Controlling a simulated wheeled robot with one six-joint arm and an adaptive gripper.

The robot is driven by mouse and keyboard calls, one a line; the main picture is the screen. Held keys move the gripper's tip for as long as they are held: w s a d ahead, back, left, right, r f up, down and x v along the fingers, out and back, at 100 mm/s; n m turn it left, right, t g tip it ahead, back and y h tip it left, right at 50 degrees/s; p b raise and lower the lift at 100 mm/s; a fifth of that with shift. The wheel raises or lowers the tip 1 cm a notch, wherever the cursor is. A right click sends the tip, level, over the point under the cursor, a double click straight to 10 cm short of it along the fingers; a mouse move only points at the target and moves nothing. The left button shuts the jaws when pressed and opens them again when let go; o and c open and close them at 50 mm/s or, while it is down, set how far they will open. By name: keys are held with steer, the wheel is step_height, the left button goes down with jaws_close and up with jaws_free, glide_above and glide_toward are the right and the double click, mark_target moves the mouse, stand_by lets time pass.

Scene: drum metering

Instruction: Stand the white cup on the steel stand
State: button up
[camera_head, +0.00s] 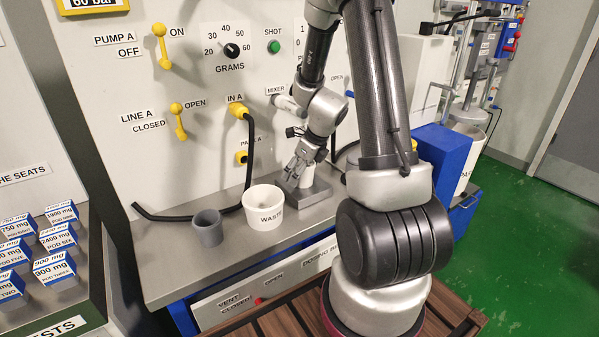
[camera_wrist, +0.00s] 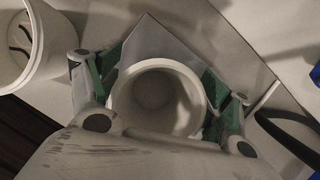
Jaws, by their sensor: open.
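The white cup (camera_wrist: 158,127) is in the middle of the wrist view, seen from above, empty as far as I can see. It appears upright on the grey steel stand (camera_wrist: 150,42), whose corner shows beyond it. In the head view the cup (camera_head: 308,180) is partly hidden by my gripper (camera_head: 297,172), and the stand (camera_head: 311,194) shows under it on the bench. In the wrist view my gripper (camera_wrist: 160,86) is open, with its green-padded fingers on either side of the cup. I cannot tell whether the pads touch it.
A white WASTE container (camera_head: 263,210) and a grey cup (camera_head: 208,228) stand left of the stand on the bench (camera_head: 165,262). A black hose (camera_head: 190,217) runs along the panel. A blue box (camera_head: 440,160) is at right. The bench front left is clear.

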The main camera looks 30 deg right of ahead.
steer(key=shift+s+r, duration=0.1)
steer(key=shift+r, duration=0.3)
steer(key=s+d, duration=0.1)
steer(key=s, duration=0.2)
steer(key=s+d, duration=0.2)
steer(key=s, duration=0.2)
steer(key=s+d, duration=0.2)
steer(key=s, duration=0.1)
steer(key=shift+s+r, duration=0.3)
steer(key=shift+s, duration=0.1)
steer(key=s+a+r+n, duration=0.3)
steer(key=a+r+n, duration=0.6)
steer(key=r+n, duration=0.6)
steer(key=s+a+r+n+h, duration=0.1)
steer(key=s+r+n, duration=0.7)
steer(key=n, duration=0.8)
steer(key=shift+s+r+h, duration=0.2)
steer(key=shift+s+h, duration=0.2)
steer(key=shift+s, duration=0.7)
